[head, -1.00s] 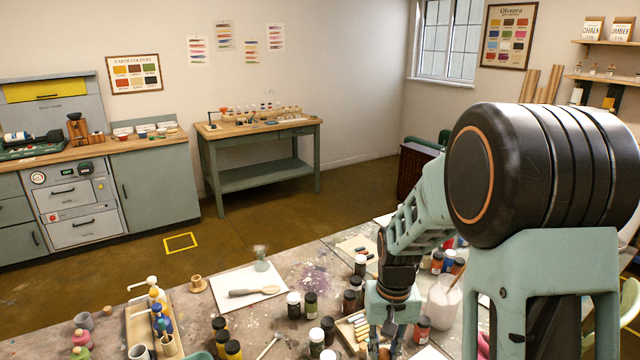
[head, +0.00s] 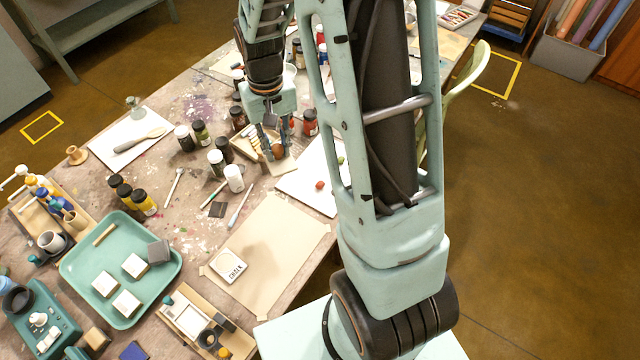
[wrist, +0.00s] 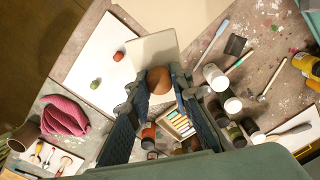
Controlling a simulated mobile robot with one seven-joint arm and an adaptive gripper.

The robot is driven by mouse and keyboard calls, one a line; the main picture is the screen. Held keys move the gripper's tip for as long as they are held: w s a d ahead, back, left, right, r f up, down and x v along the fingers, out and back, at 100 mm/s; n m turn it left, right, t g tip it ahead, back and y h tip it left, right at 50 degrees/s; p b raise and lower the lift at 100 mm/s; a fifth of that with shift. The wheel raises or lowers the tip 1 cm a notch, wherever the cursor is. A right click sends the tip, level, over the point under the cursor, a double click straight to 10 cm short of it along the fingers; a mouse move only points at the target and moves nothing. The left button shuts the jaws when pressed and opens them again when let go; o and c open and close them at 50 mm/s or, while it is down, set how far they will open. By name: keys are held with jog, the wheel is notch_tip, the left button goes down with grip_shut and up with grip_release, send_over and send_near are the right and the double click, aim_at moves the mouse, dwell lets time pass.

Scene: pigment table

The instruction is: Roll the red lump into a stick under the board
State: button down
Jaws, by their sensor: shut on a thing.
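The red lump (head: 320,185) lies on a white sheet (head: 300,187) near the table's front edge. It also shows in the wrist view (wrist: 118,56), beside a green lump (wrist: 95,84). My gripper (head: 272,148) is shut on the round brown knob (wrist: 158,80) of the flat pale board (wrist: 150,50). The board's far part reaches past the fingers, and its corner overlaps the sheet in the wrist view. The red lump is apart from the board, to its left in the wrist view. I cannot tell whether the board rests on anything.
A box of pastels (wrist: 180,125) sits close to my gripper. Several paint jars (head: 215,163) stand to its left. A tan paper sheet (head: 272,240) with a chalk block (head: 229,266) lies nearer me. A teal tray (head: 85,285) is at the left.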

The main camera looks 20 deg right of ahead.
jog(key=c, duration=2.3)
grip_release()
jog(key=c, duration=0.3)
jog(key=shift+d+f, duration=0.15)
jog(key=shift+f, duration=0.05)
jog(key=shift+c, duration=0.2)
jog(key=d+f+m+b, duration=1)
jog(key=d+m, duration=0.1)
jog(key=m, duration=0.1)
jog(key=b, duration=0.4)
send_over(321, 183)
jog(key=shift+f, duration=2.7)
